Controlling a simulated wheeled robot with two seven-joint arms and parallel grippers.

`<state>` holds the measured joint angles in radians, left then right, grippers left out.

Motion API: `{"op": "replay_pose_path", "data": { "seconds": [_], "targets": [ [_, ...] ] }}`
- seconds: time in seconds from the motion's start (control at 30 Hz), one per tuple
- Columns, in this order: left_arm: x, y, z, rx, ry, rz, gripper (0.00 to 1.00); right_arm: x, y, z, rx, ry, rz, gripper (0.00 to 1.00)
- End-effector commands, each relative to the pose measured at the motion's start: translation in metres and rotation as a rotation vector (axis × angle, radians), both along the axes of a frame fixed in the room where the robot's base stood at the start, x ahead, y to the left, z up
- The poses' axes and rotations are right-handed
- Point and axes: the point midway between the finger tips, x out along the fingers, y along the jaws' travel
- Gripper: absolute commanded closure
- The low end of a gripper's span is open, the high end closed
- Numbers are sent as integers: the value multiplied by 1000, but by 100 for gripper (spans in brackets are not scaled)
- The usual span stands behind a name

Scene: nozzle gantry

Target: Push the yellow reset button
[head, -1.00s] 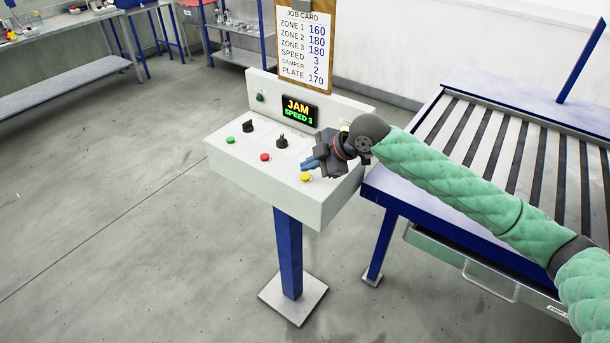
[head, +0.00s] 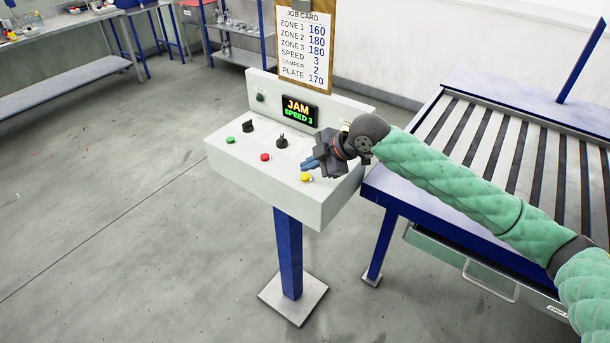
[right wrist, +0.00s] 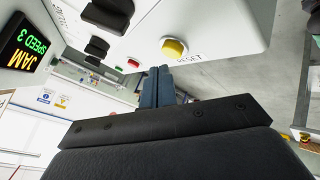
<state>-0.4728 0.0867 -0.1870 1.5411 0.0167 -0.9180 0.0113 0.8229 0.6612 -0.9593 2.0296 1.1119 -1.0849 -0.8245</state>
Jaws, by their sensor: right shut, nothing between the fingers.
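The yellow reset button (head: 305,177) is on the sloped top of the white control panel (head: 335,203), near its front right corner. It also shows in the right wrist view (right wrist: 174,49), beside the printed word RESET. My right gripper (head: 304,164) is shut and empty, its blue fingertips just above and behind the button in the head view. In the right wrist view the shut fingers (right wrist: 158,75) point toward the panel next to the button, and a gap seems to show between them. The panel display (head: 299,111) reads JAM, SPEED 3. My left gripper is not in view.
A red button (head: 265,157), a green button (head: 230,140) and black knobs (head: 248,126) share the panel. The job card (head: 304,50) stands behind it. A blue-framed roller table (head: 440,110) stands to the right. Open floor lies to the left.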

Motion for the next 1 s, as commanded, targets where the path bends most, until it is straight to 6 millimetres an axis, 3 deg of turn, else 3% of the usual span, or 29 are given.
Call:
{"op": "replay_pose_path", "data": {
  "seconds": [0.5, 1.0],
  "targets": [
    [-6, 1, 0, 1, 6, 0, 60, 0, 0, -8, -1, 1, 0, 100],
    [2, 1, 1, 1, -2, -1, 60, 0, 0, -9, 0, 0, 0, 100]
  ]
}}
